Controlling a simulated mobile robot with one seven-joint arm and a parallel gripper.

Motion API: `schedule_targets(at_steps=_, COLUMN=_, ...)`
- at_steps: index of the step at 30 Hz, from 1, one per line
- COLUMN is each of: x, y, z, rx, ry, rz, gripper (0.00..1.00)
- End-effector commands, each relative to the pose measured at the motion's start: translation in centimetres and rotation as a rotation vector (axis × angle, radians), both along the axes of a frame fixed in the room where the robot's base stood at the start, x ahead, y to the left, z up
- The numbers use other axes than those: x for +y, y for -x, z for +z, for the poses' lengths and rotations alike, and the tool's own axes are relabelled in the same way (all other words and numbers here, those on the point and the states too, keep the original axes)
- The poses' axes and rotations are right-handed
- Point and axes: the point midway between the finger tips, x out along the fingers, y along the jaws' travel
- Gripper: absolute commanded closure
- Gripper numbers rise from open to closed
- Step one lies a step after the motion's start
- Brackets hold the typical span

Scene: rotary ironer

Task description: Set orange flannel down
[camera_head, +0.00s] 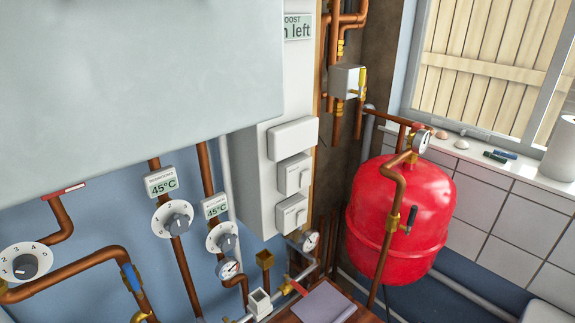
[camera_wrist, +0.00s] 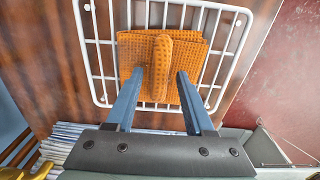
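The orange flannel (camera_wrist: 190,60) shows in the wrist view as a folded, waffle-textured square with a raised ridge along its middle. It lies over the bars of a white wire rack (camera_wrist: 237,40). My gripper (camera_wrist: 160,74) is open, with one blue-grey finger on each side of the ridge. Narrow gaps show between the fingertips and the ridge. Whether the fingertips touch the flat part of the flannel, I cannot tell. Neither the flannel nor my gripper can be seen in the head view.
Brown wood (camera_wrist: 35,50) lies under the rack, with a dark red surface (camera_wrist: 290,70) to the right. A striped stack (camera_wrist: 65,145) is at lower left. The head view shows a red tank (camera_head: 400,215), copper pipes, dials and a white wall unit (camera_head: 270,170).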

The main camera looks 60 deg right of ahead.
Motion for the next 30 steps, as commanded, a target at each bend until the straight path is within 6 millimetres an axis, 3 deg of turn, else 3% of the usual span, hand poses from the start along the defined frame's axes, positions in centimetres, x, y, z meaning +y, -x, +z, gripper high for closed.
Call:
schedule_targets(at_steps=8, x=0.0, y=-0.1, z=0.9, rx=-0.003, ry=0.002, rz=0.001, gripper=0.47)
schedule_targets(at_steps=21, x=0.0, y=-0.1, z=9.1, rx=-0.005, ry=0.003, rz=0.002, gripper=0.47)
schedule_targets(at_steps=30, x=0.0, y=0.0, z=12.2, rx=0.000, ry=0.000, rz=0.000, gripper=0.47)
